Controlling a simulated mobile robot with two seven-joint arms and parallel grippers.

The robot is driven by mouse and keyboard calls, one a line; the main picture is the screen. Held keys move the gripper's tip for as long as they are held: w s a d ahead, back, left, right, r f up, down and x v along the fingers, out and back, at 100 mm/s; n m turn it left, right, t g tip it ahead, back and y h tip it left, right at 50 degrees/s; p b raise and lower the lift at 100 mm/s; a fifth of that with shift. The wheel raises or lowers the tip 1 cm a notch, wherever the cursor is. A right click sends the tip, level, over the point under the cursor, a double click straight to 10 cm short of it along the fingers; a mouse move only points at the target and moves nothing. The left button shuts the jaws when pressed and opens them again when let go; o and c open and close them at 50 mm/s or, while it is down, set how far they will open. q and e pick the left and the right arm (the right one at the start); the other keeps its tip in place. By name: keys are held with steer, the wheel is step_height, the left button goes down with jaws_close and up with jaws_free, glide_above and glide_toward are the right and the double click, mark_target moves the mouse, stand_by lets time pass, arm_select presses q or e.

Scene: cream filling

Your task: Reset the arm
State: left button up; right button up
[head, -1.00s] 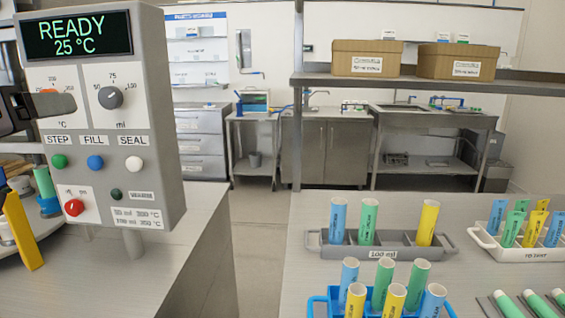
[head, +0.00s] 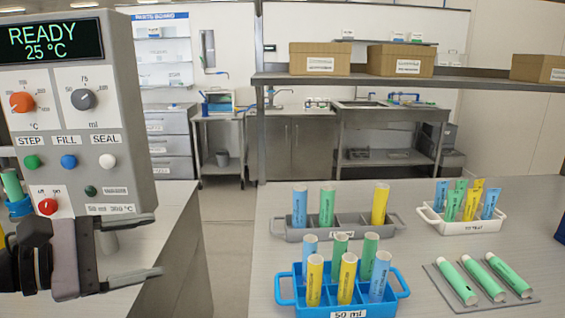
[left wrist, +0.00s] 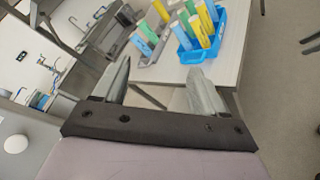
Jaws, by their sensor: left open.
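My left gripper (head: 150,248) is in the lower left of the head view, in front of the filling machine's control panel (head: 70,120). Its two fingers are apart with nothing between them. In the left wrist view the open fingers (left wrist: 157,88) point toward the table with the tube racks, with a gap between them and the racks. The panel display reads READY 25 °C.
The right table (head: 400,290) holds a grey rack (head: 350,233), a blue 50 ml rack (head: 292,290), a white rack (head: 470,227) and several green tubes on a grey mat (head: 438,275). An aisle (head: 225,245) lies between the tables.

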arm_select(q)
steer(key=s+a+f+m+t+y, duration=0.1)
steer(key=s+f+m+t+y, duration=0.2)
steer(key=f+m, duration=1.1)
steer(key=s+f+m+t+y, duration=0.15)
steer(key=f+m+y, duration=0.35)
steer(key=f+m, duration=0.9)
steer(key=s+d+f+n+g+y+p, duration=0.1)
steer(key=s+d+f+n+g, duration=0.2)
steer(key=s+f+n, duration=0.5)
step_height(320, 180, down, 3)
steer(key=shift+s+d+r+n+g, duration=0.1)
steer(key=shift+s+d+n+g, duration=0.25)
steer(key=shift+s+g, duration=0.55)
steer(key=shift+s+a+t, duration=0.1)
steer(key=shift+s+t, duration=0.05)
steer(key=shift+t, duration=0.1)
